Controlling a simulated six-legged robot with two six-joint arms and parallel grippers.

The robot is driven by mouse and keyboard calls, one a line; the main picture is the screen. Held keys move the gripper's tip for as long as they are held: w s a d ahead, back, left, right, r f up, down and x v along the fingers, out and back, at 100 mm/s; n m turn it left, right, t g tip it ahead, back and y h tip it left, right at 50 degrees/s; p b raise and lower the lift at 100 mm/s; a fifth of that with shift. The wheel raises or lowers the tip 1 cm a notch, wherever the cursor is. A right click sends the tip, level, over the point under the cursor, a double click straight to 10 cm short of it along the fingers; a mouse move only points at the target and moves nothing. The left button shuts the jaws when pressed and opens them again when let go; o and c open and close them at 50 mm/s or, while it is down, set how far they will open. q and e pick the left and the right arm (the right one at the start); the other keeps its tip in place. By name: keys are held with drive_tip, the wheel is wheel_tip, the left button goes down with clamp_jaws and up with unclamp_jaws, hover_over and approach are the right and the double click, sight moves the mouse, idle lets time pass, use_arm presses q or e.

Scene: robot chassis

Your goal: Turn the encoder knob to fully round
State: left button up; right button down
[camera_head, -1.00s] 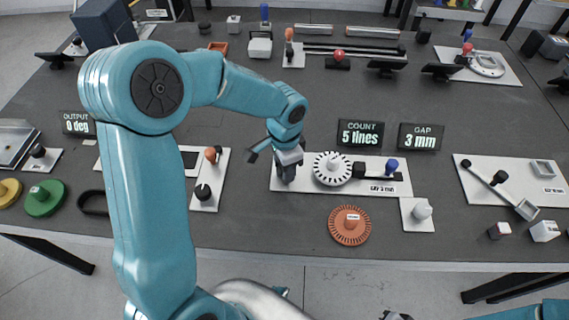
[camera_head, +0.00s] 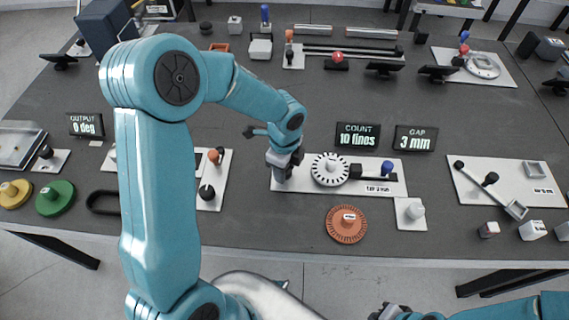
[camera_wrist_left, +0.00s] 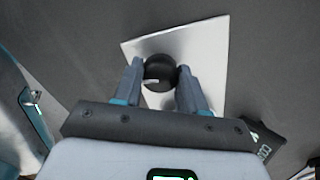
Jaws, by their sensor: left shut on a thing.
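The encoder board is a white plate (camera_head: 308,187) in the middle of the table. A white slotted disc (camera_head: 329,169) sits on it, with a black block and a blue knob (camera_head: 387,167) to its right. My left gripper (camera_head: 280,175) is over the left end of the plate. In the left wrist view its fingers (camera_wrist_left: 160,85) are shut on a round black knob (camera_wrist_left: 159,70) with a small light mark. The COUNT display (camera_head: 357,136) reads 10 lines. The GAP display (camera_head: 416,139) reads 3 mm. My right gripper (camera_head: 389,312) shows only partly at the bottom edge.
An orange toothed disc (camera_head: 346,225) lies in front of the plate. A small white plate with a white knob (camera_head: 414,211) stands to its right. A board with a black lever (camera_head: 490,180) is further right. The OUTPUT display (camera_head: 86,125) is at the left.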

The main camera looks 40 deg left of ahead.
use_arm(q)
drive_tip(key=m+p, duration=0.1)
drive_tip(key=m, duration=0.2)
drive_tip(key=m+p, duration=0.1)
drive_tip(key=shift+r+m+p, duration=0.25)
drive_tip(key=shift+m+p, duration=0.05)
drive_tip(key=m+p, duration=0.2)
drive_tip(key=m, duration=0.1)
drive_tip(key=shift+m+p, duration=0.35)
drive_tip(key=shift+m, duration=0.05)
drive_tip(key=m+p, duration=0.3)
drive_tip(key=shift+m, duration=0.3)
drive_tip(key=m+p, duration=0.4)
drive_tip(key=shift+m, duration=0.3)
drive_tip(key=m+p, duration=0.3)
drive_tip(key=m, duration=0.1)
drive_tip(key=m+p, duration=0.1)
drive_tip(key=m, duration=0.1)
drive_tip(key=shift+f+m, duration=0.15)
drive_tip(key=shift+m, duration=0.25)
drive_tip(key=shift+f+m, duration=0.1)
drive_tip(key=shift+m, duration=1)
drive_tip(key=o, duration=1.1)
drive_tip(key=shift+c, duration=0.2)
